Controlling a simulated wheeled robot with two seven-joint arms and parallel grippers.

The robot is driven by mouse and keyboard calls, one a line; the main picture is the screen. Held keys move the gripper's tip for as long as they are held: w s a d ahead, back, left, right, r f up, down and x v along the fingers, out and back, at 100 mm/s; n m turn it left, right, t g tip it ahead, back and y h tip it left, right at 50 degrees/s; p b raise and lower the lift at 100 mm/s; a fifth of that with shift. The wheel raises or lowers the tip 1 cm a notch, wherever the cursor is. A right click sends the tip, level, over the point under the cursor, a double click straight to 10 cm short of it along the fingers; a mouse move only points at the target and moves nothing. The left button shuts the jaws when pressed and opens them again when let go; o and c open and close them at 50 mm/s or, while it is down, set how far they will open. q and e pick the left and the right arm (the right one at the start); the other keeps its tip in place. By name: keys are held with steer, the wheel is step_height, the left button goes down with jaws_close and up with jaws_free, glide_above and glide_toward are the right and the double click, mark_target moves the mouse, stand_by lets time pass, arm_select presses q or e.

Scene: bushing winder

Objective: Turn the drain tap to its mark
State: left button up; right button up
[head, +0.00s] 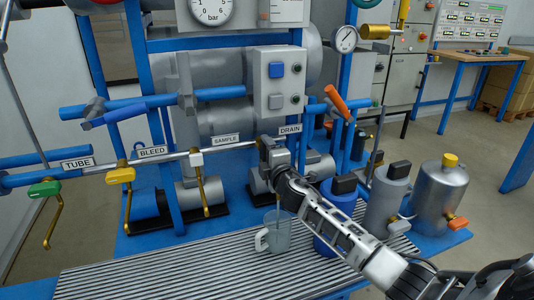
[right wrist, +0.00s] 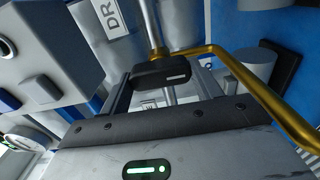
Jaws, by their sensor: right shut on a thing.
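The drain tap is on the silver pipe by the DRAIN label (head: 290,129), mostly hidden behind my right gripper (head: 268,147) in the head view. In the right wrist view, the tap's dark handle (right wrist: 162,73) with a small light stripe lies between the two fingers of my right gripper (right wrist: 163,88), which is shut on it. The tap's brass spout (right wrist: 265,88) bends away to the lower right. I cannot make out the mark clearly. My left gripper is not in view.
Along the same pipe are a green-handled tap (head: 44,189), a yellow-handled tap (head: 120,175) and a white-handled tap (head: 196,159). A clear jug (head: 277,238) stands on the ribbed tray (head: 150,272) below. A grey button box (head: 278,85) is above. Metal canisters (head: 440,190) stand right.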

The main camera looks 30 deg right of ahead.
steer(key=shift+f, duration=0.1)
stand_by(0.4)
steer(key=o, duration=1)
steer(key=v, duration=1.6)
steer(key=shift+d, duration=0.1)
